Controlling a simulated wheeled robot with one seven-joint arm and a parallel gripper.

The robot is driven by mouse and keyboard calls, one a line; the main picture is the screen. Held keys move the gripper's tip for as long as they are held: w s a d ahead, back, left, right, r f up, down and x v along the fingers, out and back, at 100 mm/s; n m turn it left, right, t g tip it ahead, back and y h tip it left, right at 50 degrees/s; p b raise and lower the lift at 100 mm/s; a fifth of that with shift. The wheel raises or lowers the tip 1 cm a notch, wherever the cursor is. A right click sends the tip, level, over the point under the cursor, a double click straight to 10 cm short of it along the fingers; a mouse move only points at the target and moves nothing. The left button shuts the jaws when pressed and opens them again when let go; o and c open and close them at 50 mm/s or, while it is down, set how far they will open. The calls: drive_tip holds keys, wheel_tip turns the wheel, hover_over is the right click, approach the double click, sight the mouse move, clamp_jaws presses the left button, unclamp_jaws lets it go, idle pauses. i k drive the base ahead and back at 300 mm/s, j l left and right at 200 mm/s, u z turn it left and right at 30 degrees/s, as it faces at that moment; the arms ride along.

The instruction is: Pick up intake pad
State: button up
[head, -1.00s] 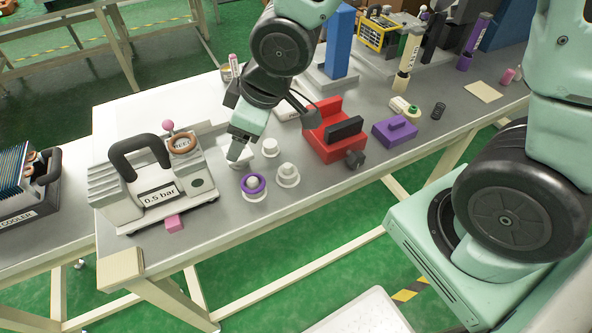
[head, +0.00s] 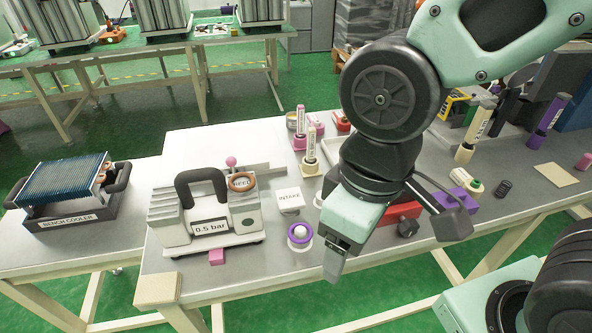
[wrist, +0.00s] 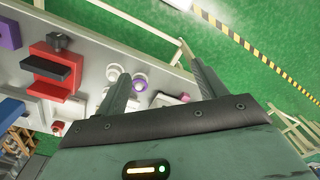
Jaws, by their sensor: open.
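A small white pad labelled INTAKE (head: 289,197) lies on the grey bench in the head view, just right of the 0.5 bar pump unit (head: 207,225). My gripper (head: 336,262) hangs over the bench's front edge, right of and nearer than the pad, apart from it, fingers pointing down. In the wrist view its two fingers (wrist: 153,62) are spread with nothing held between them. A white piece with a purple ring (head: 300,236) stands left of the gripper, and shows near one finger in the wrist view (wrist: 140,84). I cannot clearly pick out the pad in the wrist view.
A red block (head: 403,212) sits behind and right of my gripper. A pink cube (head: 217,257) lies before the pump. Upright labelled columns (head: 311,150) stand behind the pad. The bench cooler (head: 68,190) is at left. Bare bench shows in front of the pad's left side.

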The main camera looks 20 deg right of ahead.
sight(291, 199)
drive_tip(key=j+z, duration=0.15)
drive_tip(key=z, duration=0.2)
drive_tip(key=j+z, duration=0.15)
drive_tip(key=z, duration=0.25)
drive_tip(key=k+j+z, duration=0.15)
drive_tip(key=j, duration=0.25)
drive_tip(key=j+z, duration=0.1)
drive_tip(key=j, duration=0.3)
drive_tip(key=k+j+z, duration=0.15)
drive_tip(key=j, duration=0.25)
drive_tip(key=k+j+z, duration=0.1)
drive_tip(key=j, duration=0.25)
drive_tip(key=k+j, duration=0.1)
drive_tip(key=j, duration=0.2)
drive_tip(key=k+j, duration=0.1)
drive_tip(key=j, duration=0.15)
